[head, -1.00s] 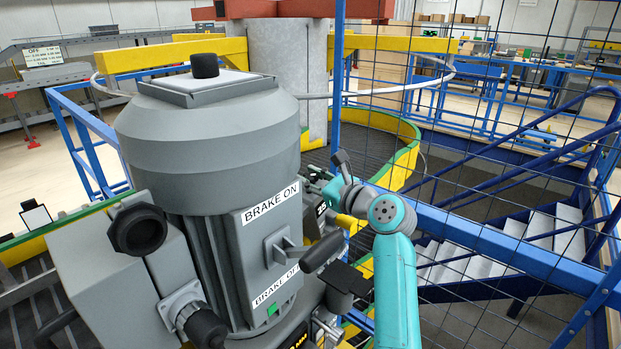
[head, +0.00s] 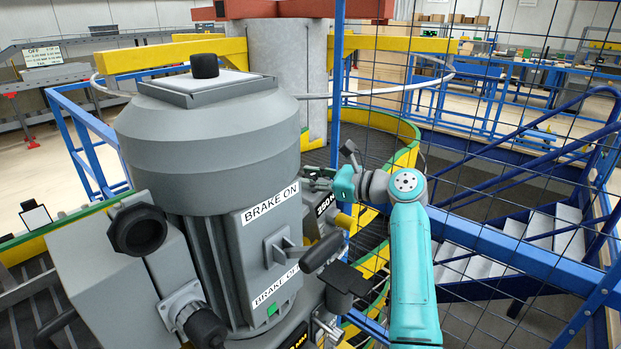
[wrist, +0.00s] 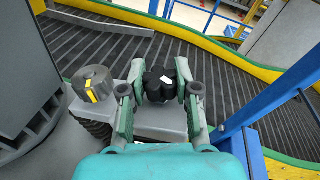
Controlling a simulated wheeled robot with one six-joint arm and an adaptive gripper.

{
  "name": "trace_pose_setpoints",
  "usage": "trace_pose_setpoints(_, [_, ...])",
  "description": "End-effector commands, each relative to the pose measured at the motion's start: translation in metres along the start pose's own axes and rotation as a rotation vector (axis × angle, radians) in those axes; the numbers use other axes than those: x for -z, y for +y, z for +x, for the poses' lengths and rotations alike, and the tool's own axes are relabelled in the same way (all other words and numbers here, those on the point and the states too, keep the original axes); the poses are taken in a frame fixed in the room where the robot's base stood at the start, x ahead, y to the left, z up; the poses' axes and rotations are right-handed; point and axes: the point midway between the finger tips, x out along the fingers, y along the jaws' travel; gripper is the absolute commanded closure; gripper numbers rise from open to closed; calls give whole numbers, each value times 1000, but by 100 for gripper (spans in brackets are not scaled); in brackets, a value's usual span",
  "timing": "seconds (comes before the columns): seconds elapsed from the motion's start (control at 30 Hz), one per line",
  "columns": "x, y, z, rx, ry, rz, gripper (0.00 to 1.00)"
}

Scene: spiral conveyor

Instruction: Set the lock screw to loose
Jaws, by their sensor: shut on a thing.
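A black lobed knob with a white mark (wrist: 160,84), which I take to be the lock screw, sits on a grey bracket in the wrist view. My gripper (wrist: 158,92) has one finger on each side of the knob and is shut on it. In the head view my gripper (head: 325,180) is at the right side of the motor unit, and the knob cannot be made out there. I cannot tell from the knob whether it is tight or loose.
A grey cylinder with a yellow mark (wrist: 95,84) stands left of my gripper. The big grey motor (head: 215,150) with a brake lever (head: 320,253) is close by on the left. Blue mesh fencing (head: 500,245) is on the right. The ribbed spiral conveyor (wrist: 210,65) lies behind.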

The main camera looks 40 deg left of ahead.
Motion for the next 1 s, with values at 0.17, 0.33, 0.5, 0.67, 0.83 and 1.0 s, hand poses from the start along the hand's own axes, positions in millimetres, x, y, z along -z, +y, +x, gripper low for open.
trace_pose_setpoints(0.17, [1, 0, 0, 0, 1, 1, 49])
trace_pose_setpoints(0.33, [1, 0, 0, 1, 1, 1, 43])
trace_pose_setpoints(0.5, [0, 0, -1, 1, 1, 1, 43])
trace_pose_setpoints(0.67, [1, 0, -14, 2, 1, 0, 43])
trace_pose_setpoints(0.83, [1, -1, -45, 4, 1, 0, 43])
trace_pose_setpoints(1.0, [1, -1, -79, 4, 2, 0, 43])
